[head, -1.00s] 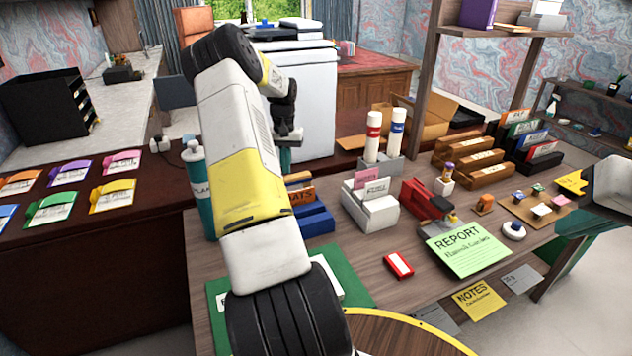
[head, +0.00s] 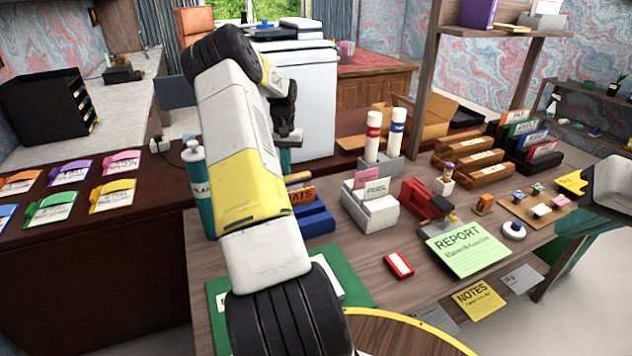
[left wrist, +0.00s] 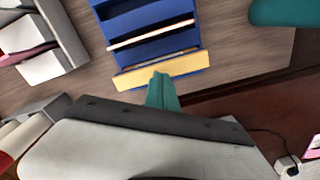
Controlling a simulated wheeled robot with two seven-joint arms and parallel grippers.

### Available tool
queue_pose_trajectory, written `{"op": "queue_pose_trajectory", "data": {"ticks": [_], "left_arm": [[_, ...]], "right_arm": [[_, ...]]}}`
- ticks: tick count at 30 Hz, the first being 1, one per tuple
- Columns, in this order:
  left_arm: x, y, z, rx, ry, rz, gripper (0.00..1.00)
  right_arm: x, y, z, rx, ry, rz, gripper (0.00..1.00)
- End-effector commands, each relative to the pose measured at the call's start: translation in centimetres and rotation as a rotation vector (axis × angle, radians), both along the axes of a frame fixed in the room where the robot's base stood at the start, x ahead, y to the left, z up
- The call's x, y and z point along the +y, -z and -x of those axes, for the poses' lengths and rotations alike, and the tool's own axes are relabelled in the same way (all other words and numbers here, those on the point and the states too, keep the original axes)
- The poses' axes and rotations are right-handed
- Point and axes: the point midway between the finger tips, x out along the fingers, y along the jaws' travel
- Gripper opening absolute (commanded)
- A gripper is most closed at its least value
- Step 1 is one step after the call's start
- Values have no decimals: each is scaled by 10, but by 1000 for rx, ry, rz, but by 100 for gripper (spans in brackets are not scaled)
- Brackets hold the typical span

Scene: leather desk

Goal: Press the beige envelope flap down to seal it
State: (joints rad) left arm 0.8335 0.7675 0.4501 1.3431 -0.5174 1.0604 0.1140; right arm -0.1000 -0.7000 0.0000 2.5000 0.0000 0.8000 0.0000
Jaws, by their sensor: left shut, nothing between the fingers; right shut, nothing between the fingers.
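I cannot clearly make out the beige envelope or its flap. A pale flat piece (head: 329,279) lies on a green mat (head: 355,287) at the desk's front, mostly hidden behind my left arm; I cannot tell if it is the envelope. My left gripper (head: 286,157) reaches far over the desk, beyond the mat, shut and empty. In the left wrist view its teal fingers (left wrist: 160,92) are together, in front of a blue rack (left wrist: 148,22). My right gripper (head: 572,224) shows in part at the right edge, shut and empty.
A teal bottle (head: 197,175) stands left of my left arm. A red box (head: 398,265), a grey-white card holder (head: 372,212), a red stapler-like tool (head: 425,199) and a green report sheet (head: 468,249) occupy the desk's middle and right. Bare wood shows around the red box.

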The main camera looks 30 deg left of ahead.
Motion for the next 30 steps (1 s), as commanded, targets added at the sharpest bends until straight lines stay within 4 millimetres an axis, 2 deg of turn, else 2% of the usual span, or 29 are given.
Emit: {"op": "queue_pose_trajectory", "data": {"ticks": [30], "left_arm": [[0,16,0,1,0,0,0]], "right_arm": [[0,0,0,0,0,0,0]]}}
